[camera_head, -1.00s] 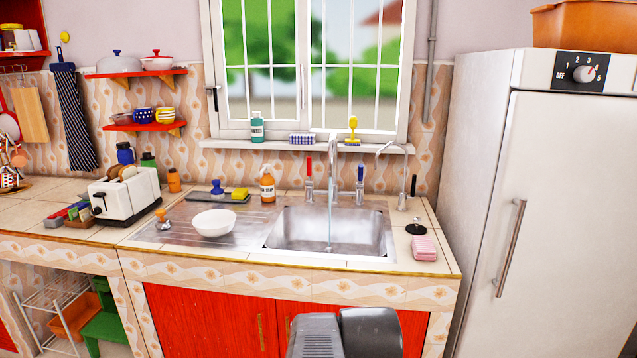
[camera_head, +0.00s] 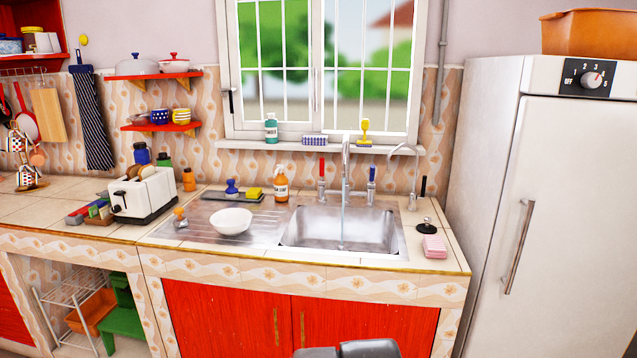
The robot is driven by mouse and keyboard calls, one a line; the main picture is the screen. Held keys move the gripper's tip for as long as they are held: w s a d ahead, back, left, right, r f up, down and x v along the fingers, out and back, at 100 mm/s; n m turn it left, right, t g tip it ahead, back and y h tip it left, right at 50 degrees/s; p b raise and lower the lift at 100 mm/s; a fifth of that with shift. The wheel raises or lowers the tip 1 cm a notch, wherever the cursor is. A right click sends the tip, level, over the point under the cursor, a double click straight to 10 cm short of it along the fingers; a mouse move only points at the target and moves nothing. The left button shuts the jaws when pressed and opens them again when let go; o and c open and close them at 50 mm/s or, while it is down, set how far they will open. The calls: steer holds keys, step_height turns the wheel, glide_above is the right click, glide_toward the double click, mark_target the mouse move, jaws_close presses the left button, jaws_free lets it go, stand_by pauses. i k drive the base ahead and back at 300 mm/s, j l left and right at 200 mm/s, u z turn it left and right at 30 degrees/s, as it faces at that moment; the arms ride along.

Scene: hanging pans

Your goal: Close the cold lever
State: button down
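The blue cold lever (camera_head: 371,175) stands upright on its metal valve behind the sink, to the right of the tall faucet (camera_head: 346,165). A thin stream of water (camera_head: 341,222) runs from the faucet into the steel sink (camera_head: 400,245). The red lever (camera_head: 321,168) stands upright to the left of the faucet. Only a dark grey piece of my own arm shows at the bottom edge, in front of the red cabinet and well below the levers. My gripper's fingers are not in view.
A pink sponge (camera_head: 434,246) and black stopper (camera_head: 427,226) lie right of the sink. A soap bottle (camera_head: 281,185) and white bowl (camera_head: 231,221) are on the left. A thin curved spout (camera_head: 411,170) stands right of the cold lever. The fridge (camera_head: 490,190) bounds the right side.

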mark_target(372, 184)
steer(key=i+l+z, duration=0.15)
steer(key=i, duration=0.4)
steer(key=i+l+z, duration=0.15)
steer(key=i, duration=0.45)
